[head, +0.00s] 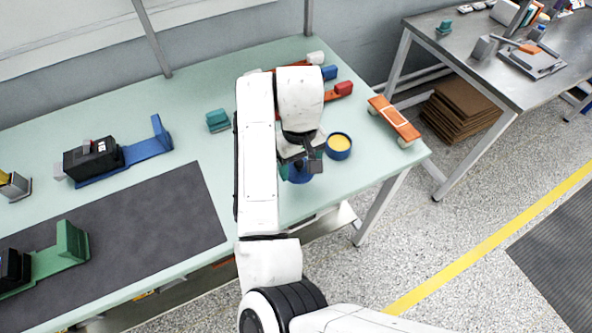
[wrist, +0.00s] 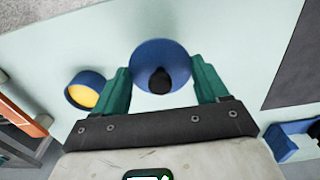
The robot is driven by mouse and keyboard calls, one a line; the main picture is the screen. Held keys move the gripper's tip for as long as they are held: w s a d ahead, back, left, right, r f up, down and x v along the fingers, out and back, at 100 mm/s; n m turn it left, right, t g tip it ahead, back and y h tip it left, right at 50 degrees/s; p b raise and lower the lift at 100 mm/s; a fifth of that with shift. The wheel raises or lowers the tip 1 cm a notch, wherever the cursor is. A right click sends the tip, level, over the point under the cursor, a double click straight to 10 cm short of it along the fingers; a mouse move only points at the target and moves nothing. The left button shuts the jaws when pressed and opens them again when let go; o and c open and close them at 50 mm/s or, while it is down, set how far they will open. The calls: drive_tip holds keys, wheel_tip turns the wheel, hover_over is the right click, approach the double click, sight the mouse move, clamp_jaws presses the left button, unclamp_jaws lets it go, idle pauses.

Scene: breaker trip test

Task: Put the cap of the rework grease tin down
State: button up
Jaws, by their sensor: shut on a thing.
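The rework grease tin (head: 338,146) is a round blue tin, open, with yellow grease inside. It stands on the pale green table near its right front edge, and also shows at the left of the wrist view (wrist: 87,90). The cap (wrist: 150,52) is a blue disc with a black knob. My gripper (wrist: 161,68) is shut on it, with one green finger on either side of its rim. In the head view my gripper (head: 302,165) holds the cap (head: 298,177) left of the tin, apart from it. I cannot tell the gap between cap and table.
An orange piece (head: 395,119) with light rollers lies at the table's right edge. Red and blue parts (head: 340,90) lie behind the tin. A teal block (head: 217,120) stands left of my arm. A dark mat (head: 150,220) covers the table's left front. Bare table surrounds the cap.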

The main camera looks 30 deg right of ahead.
sight(296, 169)
drive_tip(key=shift+w+d+f, duration=0.1)
drive_tip(key=shift+w+f, duration=1)
drive_tip(key=shift+f, duration=0.1)
drive_tip(key=shift+f+p, duration=0.45)
drive_tip(key=shift+f, duration=1.1)
drive_tip(key=o, duration=1)
drive_tip(key=shift+f, duration=0.1)
wheel_tip(296, 169, up, 12)
drive_tip(key=shift+r+b, duration=0.15)
drive_tip(key=shift+b, duration=0.3)
